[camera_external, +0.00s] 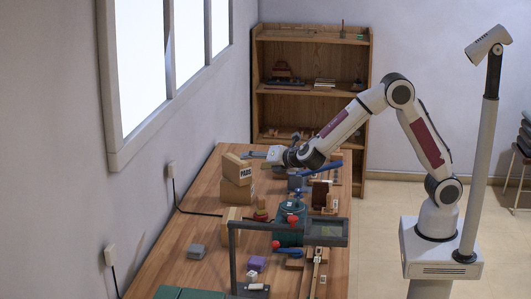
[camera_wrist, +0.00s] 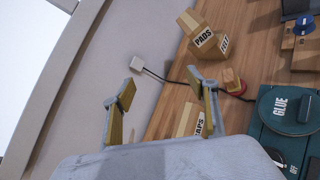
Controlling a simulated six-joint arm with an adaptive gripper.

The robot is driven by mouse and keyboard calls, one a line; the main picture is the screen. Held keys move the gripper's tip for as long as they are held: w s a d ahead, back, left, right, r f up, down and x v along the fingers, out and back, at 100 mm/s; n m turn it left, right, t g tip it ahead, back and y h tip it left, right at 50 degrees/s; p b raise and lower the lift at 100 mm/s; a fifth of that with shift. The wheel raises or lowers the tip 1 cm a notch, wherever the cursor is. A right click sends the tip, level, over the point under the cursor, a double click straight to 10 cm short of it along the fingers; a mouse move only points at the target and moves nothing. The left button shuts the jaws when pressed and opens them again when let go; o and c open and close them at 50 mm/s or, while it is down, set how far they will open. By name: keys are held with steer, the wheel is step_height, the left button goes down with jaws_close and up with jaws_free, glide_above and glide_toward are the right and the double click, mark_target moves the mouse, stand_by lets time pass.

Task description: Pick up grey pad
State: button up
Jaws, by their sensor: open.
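A small grey block (camera_external: 196,251), which looks like the grey pad, lies on the wooden table near its left side. It does not show in the wrist view. My gripper (camera_external: 250,155) is high above the far part of the table, beside the stacked cardboard boxes and well away from the grey block. In the wrist view my gripper (camera_wrist: 162,84) has its two fingers wide apart, with nothing between them. A cardboard box marked PADS (camera_wrist: 201,38) stands beyond the fingers; it also shows in the external view (camera_external: 237,171).
A purple block (camera_external: 257,263) lies right of the grey block. A grey stand (camera_external: 233,260) and a green glue pot (camera_wrist: 280,106) are obstacles on the right. A box marked CAPS (camera_wrist: 188,121) is partly hidden. A dark cable (camera_wrist: 160,76) runs from the wall.

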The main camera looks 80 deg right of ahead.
steer(key=w+a+f+n+t+y, duration=0.2)
steer(key=w+a+f+n, duration=0.3)
steer(key=w+a+f, duration=0.15)
steer(key=n+t+y, duration=0.2)
steer(key=n+y, duration=0.3)
steer(key=n, duration=0.3)
glide_toward(200, 248)
steer(key=w+d+r, duration=0.1)
steer(key=w+r, duration=0.3)
steer(key=r, duration=0.1)
steer(key=shift+n+g+y, duration=0.3)
steer(key=shift+n+g, duration=0.2)
steer(key=shift+g, duration=0.1)
steer(key=f, duration=0.4)
steer(key=shift+s+a+f, duration=0.15)
steer(key=shift+s+a, duration=0.1)
steer(key=shift+a, duration=0.05)
steer(key=shift+s+a+f, duration=0.1)
steer(key=shift+s+f, duration=0.05)
steer(key=shift+f, duration=0.35)
steer(key=shift+x, duration=1.3)
steer(key=shift+x, duration=2.6)
